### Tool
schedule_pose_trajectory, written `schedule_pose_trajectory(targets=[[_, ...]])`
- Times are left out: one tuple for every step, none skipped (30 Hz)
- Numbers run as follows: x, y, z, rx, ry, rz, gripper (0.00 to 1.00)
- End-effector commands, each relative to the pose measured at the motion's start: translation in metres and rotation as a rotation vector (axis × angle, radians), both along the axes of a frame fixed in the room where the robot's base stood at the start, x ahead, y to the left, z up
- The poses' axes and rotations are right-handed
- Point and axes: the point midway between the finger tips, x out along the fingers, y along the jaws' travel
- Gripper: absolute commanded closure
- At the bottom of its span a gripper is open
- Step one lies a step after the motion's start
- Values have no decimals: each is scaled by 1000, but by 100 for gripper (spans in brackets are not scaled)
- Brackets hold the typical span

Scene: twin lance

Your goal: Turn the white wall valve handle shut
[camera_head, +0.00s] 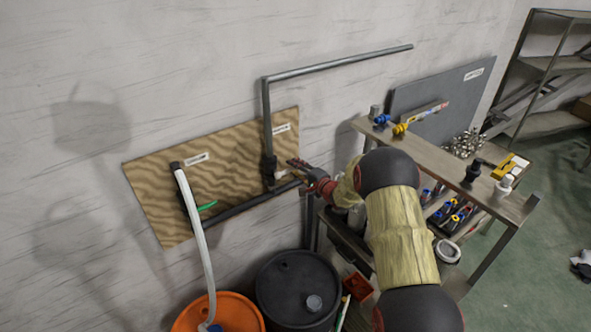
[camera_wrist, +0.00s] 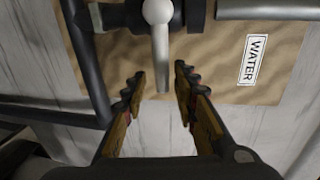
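The white valve handle (camera_wrist: 160,55) shows in the wrist view as a lever with a round knob-like hub at the top, on a dark valve body (camera_wrist: 112,15). Its free end points toward my gripper (camera_wrist: 160,82). My gripper is open. The lever's end appears between the two fingertips, with a gap on each side; how deep it sits between them is hard to tell. In the head view my gripper (camera_head: 293,166) is at the right end of the wooden board, beside the dark fitting (camera_head: 269,170) on the pipe. The white handle is not discernible there.
The wooden board (camera_head: 160,190) carries a grey pipe (camera_head: 335,62), a green lever (camera_head: 207,206) and a white hose (camera_head: 193,230). A "WATER" label (camera_wrist: 253,60) is beside the valve. A black drum (camera_head: 290,285) and orange bucket (camera_head: 240,310) stand below; a cluttered workbench (camera_head: 420,150) is right.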

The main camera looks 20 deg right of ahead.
Motion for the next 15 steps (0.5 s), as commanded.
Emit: schedule_pose_trajectory(targets=[[0, 0, 0, 0, -1, 0, 71], [0, 0, 0, 0, -1, 0, 71], [0, 0, 1, -1, -1, 0, 71], [0, 0, 1, -1, -1, 0, 71], [0, 0, 1, -1, -1, 0, 71], [-1, 0, 1, -1, -1, 0, 71], [-2, -1, 1, -1, -1, 0, 71], [-3, -1, 2, -1, -1, 0, 71], [-6, -3, 3, 0, -2, -1, 71], [-9, -4, 4, -1, -2, -1, 71], [-13, -5, 5, 0, -2, -1, 71], [-19, -7, 5, 1, -1, -2, 71], [-24, -9, 7, 0, -2, -2, 71], [-29, -11, 8, 0, -1, -2, 71], [-37, -13, 10, 0, -1, -2, 71]])
